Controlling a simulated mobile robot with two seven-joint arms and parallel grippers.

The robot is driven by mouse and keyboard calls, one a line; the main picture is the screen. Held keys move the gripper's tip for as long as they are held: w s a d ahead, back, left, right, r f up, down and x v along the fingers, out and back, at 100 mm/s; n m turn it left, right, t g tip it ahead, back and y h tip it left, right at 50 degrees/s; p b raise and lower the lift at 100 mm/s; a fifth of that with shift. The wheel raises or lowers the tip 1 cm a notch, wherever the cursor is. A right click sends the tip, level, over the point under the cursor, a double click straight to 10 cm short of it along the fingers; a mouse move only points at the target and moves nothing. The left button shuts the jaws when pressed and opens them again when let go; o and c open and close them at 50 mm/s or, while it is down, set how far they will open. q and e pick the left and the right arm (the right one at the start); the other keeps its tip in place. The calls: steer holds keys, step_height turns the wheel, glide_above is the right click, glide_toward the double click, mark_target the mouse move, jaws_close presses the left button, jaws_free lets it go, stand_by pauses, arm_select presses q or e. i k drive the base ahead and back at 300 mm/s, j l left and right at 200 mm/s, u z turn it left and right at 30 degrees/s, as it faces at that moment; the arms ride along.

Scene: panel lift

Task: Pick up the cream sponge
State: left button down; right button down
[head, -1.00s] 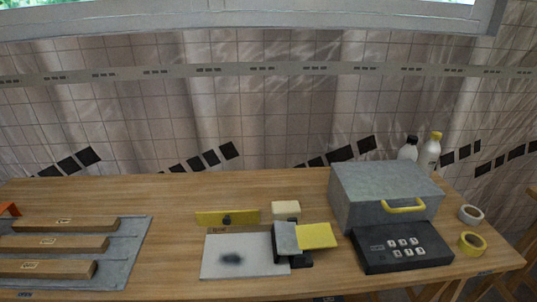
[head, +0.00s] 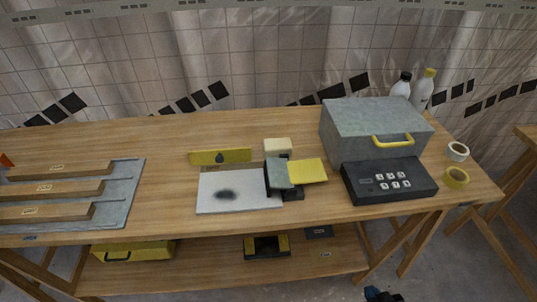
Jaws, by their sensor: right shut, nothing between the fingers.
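The cream sponge (head: 277,145) is a small pale block on the wooden table, just behind a grey and yellow piece (head: 308,171) on a black base. Its lower front is partly hidden by that piece. My right gripper (head: 372,291) shows only at the bottom edge, dark with a blue bit, well below and in front of the table and far from the sponge. It is shut and empty. My left gripper is out of view.
A white board with a dark smudge (head: 240,194) and a yellow bar (head: 220,156) lie left of the sponge. A grey box (head: 370,125) and black keypad panel (head: 390,180) stand right. A tray (head: 125,190) with wooden bars is far left. Bare tabletop (head: 235,128) lies behind the sponge.

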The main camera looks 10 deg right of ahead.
mark_target(273, 147)
steer(key=k+l+u, duration=0.1)
steer(key=l+u, duration=0.25)
steer(key=k+l+u, duration=0.1)
steer(key=l+u, duration=0.25)
steer(key=k+l+u, duration=0.15)
steer(key=u, duration=0.2)
